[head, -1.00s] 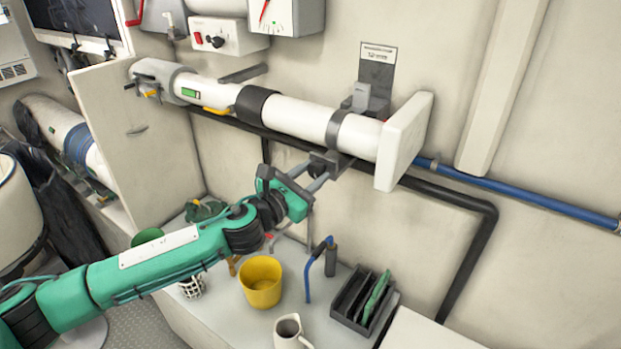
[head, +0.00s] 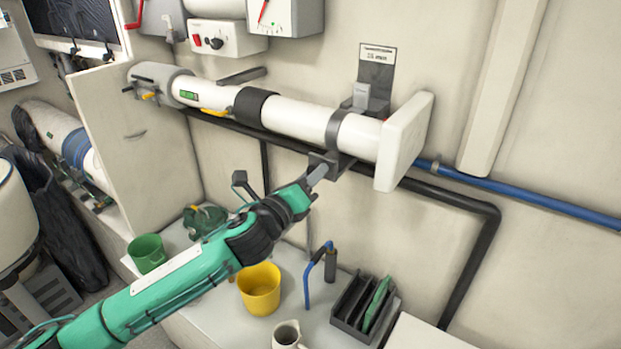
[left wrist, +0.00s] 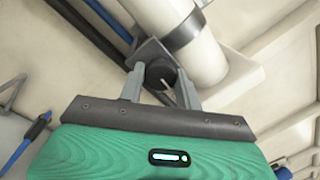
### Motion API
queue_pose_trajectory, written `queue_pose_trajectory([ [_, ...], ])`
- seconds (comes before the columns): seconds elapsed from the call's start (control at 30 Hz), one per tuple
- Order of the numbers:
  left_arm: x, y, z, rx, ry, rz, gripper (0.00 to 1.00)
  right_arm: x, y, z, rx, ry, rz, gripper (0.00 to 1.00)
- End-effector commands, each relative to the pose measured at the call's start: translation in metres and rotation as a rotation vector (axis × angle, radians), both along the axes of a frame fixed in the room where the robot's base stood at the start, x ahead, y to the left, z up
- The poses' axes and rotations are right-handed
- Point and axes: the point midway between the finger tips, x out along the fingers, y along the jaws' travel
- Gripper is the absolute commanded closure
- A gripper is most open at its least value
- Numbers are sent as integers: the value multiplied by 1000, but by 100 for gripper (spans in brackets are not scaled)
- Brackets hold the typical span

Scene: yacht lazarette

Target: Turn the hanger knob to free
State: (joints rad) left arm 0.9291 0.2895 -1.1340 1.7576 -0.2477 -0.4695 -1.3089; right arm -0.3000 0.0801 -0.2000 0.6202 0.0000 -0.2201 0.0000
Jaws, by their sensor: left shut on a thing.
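The hanger knob (left wrist: 160,73) is a round dark knob with a pale pointer line, under a grey hanger bracket (left wrist: 151,51) in the left wrist view. Its pointer slants toward the lower right there. My left gripper (left wrist: 160,84) is shut on the knob, one finger on each side. In the head view my left gripper (head: 317,175) reaches up to the bracket (head: 334,163) beneath the white tube (head: 300,118); its fingers hide the knob there. A grey strap (head: 337,129) circles the tube above the bracket. My right gripper is not in view.
A black pipe (head: 458,198) and a blue pipe (head: 530,200) run along the wall. Below are a yellow bucket (head: 260,290), a green cup (head: 147,253), a blue-handled tool (head: 308,285) and a dark divided holder (head: 350,305). Wall right of the tube is mostly clear.

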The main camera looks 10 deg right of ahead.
Motion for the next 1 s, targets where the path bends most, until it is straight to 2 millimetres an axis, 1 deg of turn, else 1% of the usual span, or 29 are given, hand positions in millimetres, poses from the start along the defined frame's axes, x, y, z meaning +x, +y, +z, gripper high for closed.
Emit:
queue_pose_trajectory([
  [0.47,-1,-1,1,-323,321,0,89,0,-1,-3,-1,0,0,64],
  [1.0,-1,-1,3,-687,683,-1,89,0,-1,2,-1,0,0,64],
])
